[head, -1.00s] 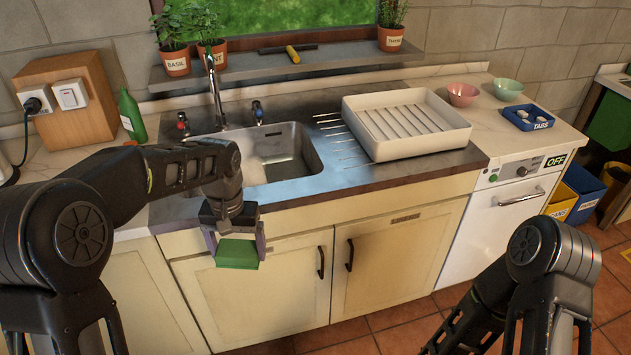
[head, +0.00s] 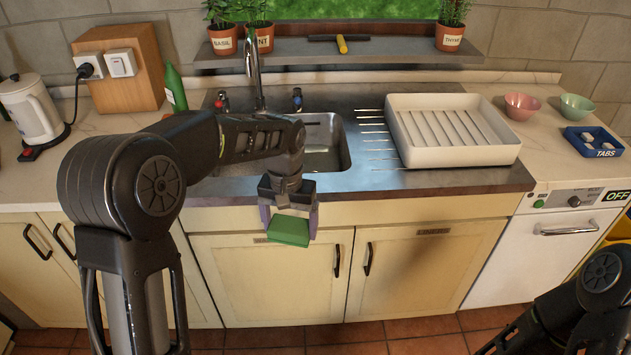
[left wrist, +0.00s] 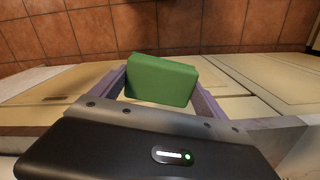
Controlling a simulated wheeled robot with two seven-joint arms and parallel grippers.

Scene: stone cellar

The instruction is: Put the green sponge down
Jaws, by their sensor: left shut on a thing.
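The green sponge (head: 289,231) is held between the purple fingers of my left gripper (head: 288,222), which is shut on it. Gripper and sponge are in front of the cupboard doors, below the front edge of the counter by the sink. In the left wrist view the sponge (left wrist: 161,80) sits between the two fingers (left wrist: 160,90), with cupboard fronts and tiled floor beyond it. In the head view part of my right arm shows at the lower right; its gripper is out of the picture.
The sink (head: 325,145) is partly hidden behind my left arm. A white dish rack (head: 455,156) stands on the drainer to its right. Further right are a pink bowl (head: 521,106), a green bowl (head: 576,107) and a blue tabs tray (head: 570,139). A kettle (head: 31,110) stands at left.

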